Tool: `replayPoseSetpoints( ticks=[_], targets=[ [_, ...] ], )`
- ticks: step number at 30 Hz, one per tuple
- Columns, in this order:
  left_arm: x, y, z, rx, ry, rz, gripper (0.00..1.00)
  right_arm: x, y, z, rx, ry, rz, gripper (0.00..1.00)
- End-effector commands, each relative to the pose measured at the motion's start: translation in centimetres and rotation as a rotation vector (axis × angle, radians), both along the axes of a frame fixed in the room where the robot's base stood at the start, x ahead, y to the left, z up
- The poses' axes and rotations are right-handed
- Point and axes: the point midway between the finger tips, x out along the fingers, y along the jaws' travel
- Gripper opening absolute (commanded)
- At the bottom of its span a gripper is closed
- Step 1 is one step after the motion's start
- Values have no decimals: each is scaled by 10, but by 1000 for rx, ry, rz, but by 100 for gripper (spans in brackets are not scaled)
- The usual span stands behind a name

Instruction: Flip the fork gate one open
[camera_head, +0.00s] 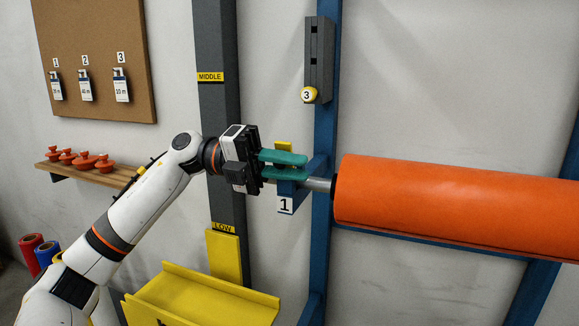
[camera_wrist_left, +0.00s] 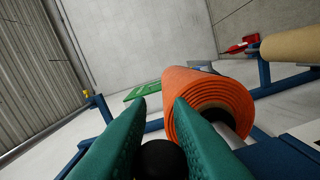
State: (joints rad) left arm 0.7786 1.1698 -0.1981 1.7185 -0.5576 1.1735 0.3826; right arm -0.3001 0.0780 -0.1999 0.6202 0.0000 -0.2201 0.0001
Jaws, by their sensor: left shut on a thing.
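My left gripper (camera_head: 300,166) reaches in from the left to the blue fork marked with the label 1 (camera_head: 286,205). Its two teal fingers lie just above that label, beside the end of the metal shaft (camera_head: 318,184). In the left wrist view a round black knob (camera_wrist_left: 160,160) sits between the fingers, and the gripper is shut on it. A small yellow piece (camera_head: 283,147) shows behind the fingers. The rest of fork gate one is mostly hidden by the fingers, so I cannot tell its angle. My right gripper is not in view.
A large orange roll (camera_head: 455,208) on the shaft lies right of the fork, and shows close ahead in the left wrist view (camera_wrist_left: 205,95). A blue upright (camera_head: 325,120) carries a grey block (camera_head: 318,55) with a yellow ball marked 3. A yellow trough (camera_head: 205,295) stands below.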

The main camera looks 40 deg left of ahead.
Motion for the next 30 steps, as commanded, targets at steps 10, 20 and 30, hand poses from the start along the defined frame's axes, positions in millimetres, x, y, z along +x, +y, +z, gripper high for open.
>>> replayPoseSetpoints(
  ticks=[10,20,30],
  targets=[
    [0,0,0,0,2,-1,41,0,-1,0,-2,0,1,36],
    [-4,21,-3,0,2,4,41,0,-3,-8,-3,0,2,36],
    [-21,90,-2,-1,3,4,41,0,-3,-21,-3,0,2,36]
  ],
)
